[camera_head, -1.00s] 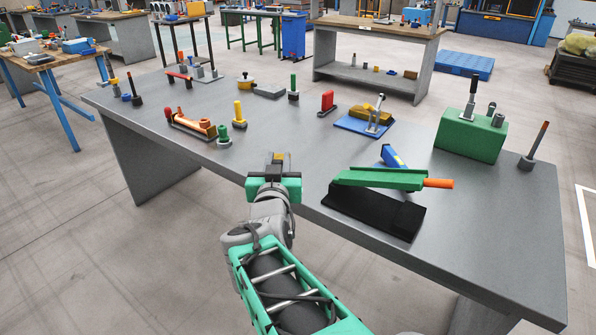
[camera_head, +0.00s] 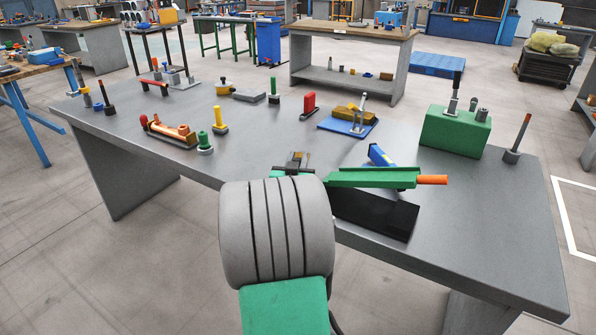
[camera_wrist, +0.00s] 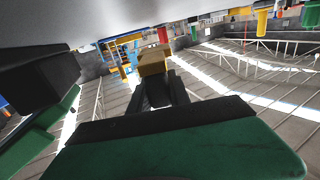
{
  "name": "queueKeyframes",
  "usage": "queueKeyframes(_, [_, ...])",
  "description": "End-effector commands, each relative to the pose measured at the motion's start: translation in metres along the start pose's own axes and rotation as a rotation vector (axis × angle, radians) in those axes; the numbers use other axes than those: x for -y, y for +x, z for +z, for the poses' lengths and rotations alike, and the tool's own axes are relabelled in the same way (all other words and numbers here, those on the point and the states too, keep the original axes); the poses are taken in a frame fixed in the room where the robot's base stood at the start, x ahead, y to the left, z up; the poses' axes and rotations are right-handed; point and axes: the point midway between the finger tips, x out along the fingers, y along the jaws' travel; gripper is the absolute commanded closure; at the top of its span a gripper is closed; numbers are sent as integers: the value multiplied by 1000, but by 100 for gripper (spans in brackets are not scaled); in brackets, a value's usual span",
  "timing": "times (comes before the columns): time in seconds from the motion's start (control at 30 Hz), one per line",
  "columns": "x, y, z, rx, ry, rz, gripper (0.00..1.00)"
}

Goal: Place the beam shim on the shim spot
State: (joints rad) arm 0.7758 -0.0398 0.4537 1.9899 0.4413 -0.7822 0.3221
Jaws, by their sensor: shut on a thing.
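My gripper (camera_head: 297,160) is over the near edge of the grey workbench, mostly behind my own arm in the head view. In the wrist view its dark fingers (camera_wrist: 154,88) are shut on a small tan block (camera_wrist: 153,62), which I take for the beam shim. The shim's far side is hidden. A green tool with an orange handle (camera_head: 375,178) lies just right of my gripper, over a black plate (camera_head: 385,213). I cannot tell which place is the shim spot.
The grey workbench (camera_head: 270,125) holds an orange clamp-like part (camera_head: 172,134) at left, a yellow peg (camera_head: 220,120), a red block (camera_head: 309,103), a blue plate (camera_head: 345,126) and a green block with pegs (camera_head: 455,132) at right. The bench middle is mostly clear.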

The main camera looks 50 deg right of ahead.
Motion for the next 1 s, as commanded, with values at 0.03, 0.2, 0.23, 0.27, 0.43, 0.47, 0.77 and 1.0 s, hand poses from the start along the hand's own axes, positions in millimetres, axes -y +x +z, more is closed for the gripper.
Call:
queueKeyframes(0.03, [1,3,4,-1,-1,1,100])
queueKeyframes(0.2, [1,7,32,3,-3,1,100])
queueKeyframes(0.23, [1,7,36,2,-3,2,100])
queueKeyframes(0.27, [1,7,38,0,-2,2,100])
queueKeyframes(0.43, [1,7,37,-3,0,2,100])
queueKeyframes(0.47, [1,7,37,-3,0,2,100])
queueKeyframes(0.77, [0,7,40,-2,0,2,66])
queueKeyframes(1.0, [1,7,40,-1,-1,2,55])
